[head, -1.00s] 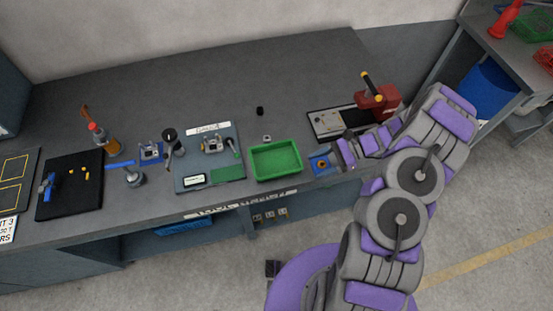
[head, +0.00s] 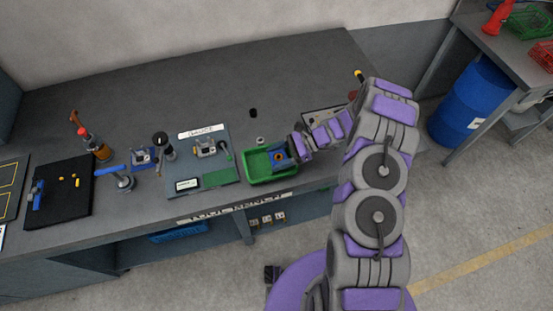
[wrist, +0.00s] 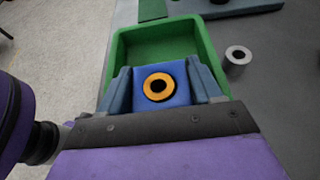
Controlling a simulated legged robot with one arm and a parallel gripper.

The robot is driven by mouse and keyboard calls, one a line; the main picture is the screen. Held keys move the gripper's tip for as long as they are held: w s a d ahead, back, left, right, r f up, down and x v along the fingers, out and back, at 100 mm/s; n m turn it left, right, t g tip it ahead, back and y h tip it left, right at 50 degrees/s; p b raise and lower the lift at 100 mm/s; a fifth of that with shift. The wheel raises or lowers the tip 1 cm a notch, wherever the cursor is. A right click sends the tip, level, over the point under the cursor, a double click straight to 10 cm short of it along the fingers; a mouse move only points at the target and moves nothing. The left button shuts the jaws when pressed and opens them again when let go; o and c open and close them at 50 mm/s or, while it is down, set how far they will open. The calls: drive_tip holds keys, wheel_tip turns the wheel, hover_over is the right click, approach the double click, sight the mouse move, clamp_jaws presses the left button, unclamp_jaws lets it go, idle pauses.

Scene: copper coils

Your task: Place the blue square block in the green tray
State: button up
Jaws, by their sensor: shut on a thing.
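The blue square block (wrist: 180,94) has an orange ring with a dark hole on its top face. My gripper (wrist: 162,88) is shut on it, one finger on each side. In the head view the block (head: 279,157) shows at the tip of my gripper (head: 285,154), over the right part of the green tray (head: 258,173). In the wrist view the green tray (wrist: 122,62) lies beyond and around the block, and its far part is empty. The near part of the tray is hidden by my gripper. I cannot tell whether the block touches the tray floor.
A small grey ring-shaped part (wrist: 238,56) stands right of the tray in the wrist view. A grey board with a green patch (head: 222,177) lies left of the tray. A small black cylinder (head: 253,113) stands behind. The back of the bench is clear.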

drive_tip(key=shift+d+f, duration=0.1)
drive_tip(key=shift+f, duration=0.4)
drive_tip(key=shift+a, duration=0.3)
drive_tip(key=o, duration=0.9)
drive_tip(key=shift+a+f, duration=0.1)
drive_tip(key=shift+a, duration=0.1)
drive_tip(key=shift+o, duration=0.2)
drive_tip(key=p+v, duration=0.2)
drive_tip(key=v, duration=1)
drive_tip(key=shift+d, duration=0.25)
drive_tip(key=s+a+r+n+g+h, duration=0.1)
drive_tip(key=s+a+r+n+h, duration=0.25)
drive_tip(key=s+r, duration=0.45)
drive_tip(key=s+a+r+n+g+h, duration=0.15)
drive_tip(key=s+r+n, duration=0.3)
drive_tip(key=r, duration=0.85)
drive_tip(key=s+d+r+n+t+h, duration=0.2)
drive_tip(key=s+d+r+n+h, duration=0.1)
drive_tip(key=s, duration=0.8)
drive_tip(key=s+d+r+n+t+h, duration=0.2)
drive_tip(key=s+d+h, duration=0.3)
drive_tip(key=s, duration=0.7)
drive_tip(key=shift+d+r+n, duration=0.15)
drive_tip(key=shift+r+n, duration=0.55)
drive_tip(key=shift+n, duration=0.2)
